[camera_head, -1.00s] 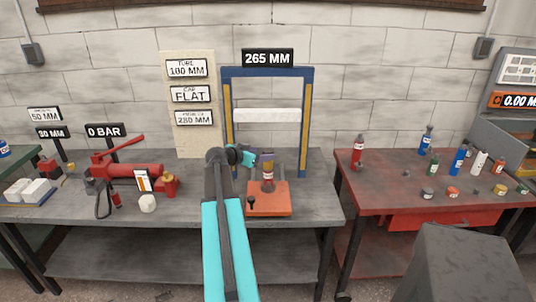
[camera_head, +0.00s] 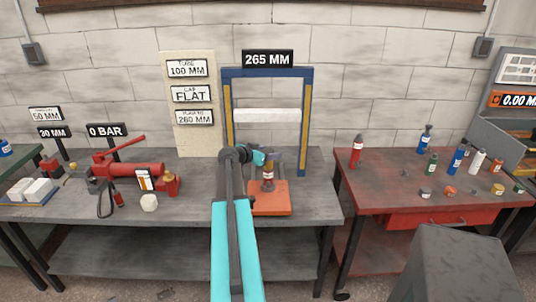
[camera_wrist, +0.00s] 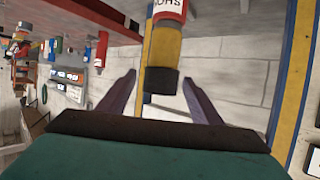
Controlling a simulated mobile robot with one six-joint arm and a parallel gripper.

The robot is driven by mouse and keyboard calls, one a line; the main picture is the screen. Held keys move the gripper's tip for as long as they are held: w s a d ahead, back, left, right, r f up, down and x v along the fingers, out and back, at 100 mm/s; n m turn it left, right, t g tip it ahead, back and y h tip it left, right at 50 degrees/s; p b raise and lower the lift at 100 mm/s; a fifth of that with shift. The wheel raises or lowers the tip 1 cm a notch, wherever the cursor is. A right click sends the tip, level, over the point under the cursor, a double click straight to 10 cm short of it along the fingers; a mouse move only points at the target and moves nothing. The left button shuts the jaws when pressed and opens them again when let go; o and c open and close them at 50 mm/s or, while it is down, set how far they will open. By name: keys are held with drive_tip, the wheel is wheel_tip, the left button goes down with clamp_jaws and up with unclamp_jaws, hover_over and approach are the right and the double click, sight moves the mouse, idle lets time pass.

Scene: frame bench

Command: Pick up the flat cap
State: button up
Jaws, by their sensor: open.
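My gripper (camera_head: 273,158) is open at the upper end of a tube (camera_head: 268,172) standing on an orange-red base (camera_head: 270,203) in the blue press frame. In the wrist view, my two purple fingers (camera_wrist: 159,78) stand apart on either side of the tube's dark end. The tube (camera_wrist: 168,8) has a red body, a white label and a yellowish band there. Small round pieces, such as a grey one (camera_head: 425,192) and an orange one (camera_head: 450,190), lie on the red table. I cannot tell which piece is the flat cap.
Several bottles stand on the red table (camera_head: 385,200). A grey box (camera_head: 460,265) is in front.

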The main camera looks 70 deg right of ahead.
sight(268, 150)
drive_tip(key=c, duration=1.2)
drive_tip(key=shift+r, duration=0.2)
drive_tip(key=shift+r+b, duration=0.85)
drive_tip(key=shift+r, duration=0.75)
drive_tip(key=shift+s+a+r+b, duration=0.25)
drive_tip(key=shift+s+a+b, duration=0.85)
drive_tip(key=shift+s+a, duration=0.75)
drive_tip(key=shift+s+a+r+b, duration=0.2)
drive_tip(key=shift+s+a+b, duration=1.05)
drive_tip(key=shift+a, duration=1.1)
drive_tip(key=shift+s+a+r+b, duration=0.25)
drive_tip(key=shift+s+a+b, duration=0.7)
drive_tip(key=shift+s+a, duration=1)
drive_tip(key=shift+w+a, duration=0.2)
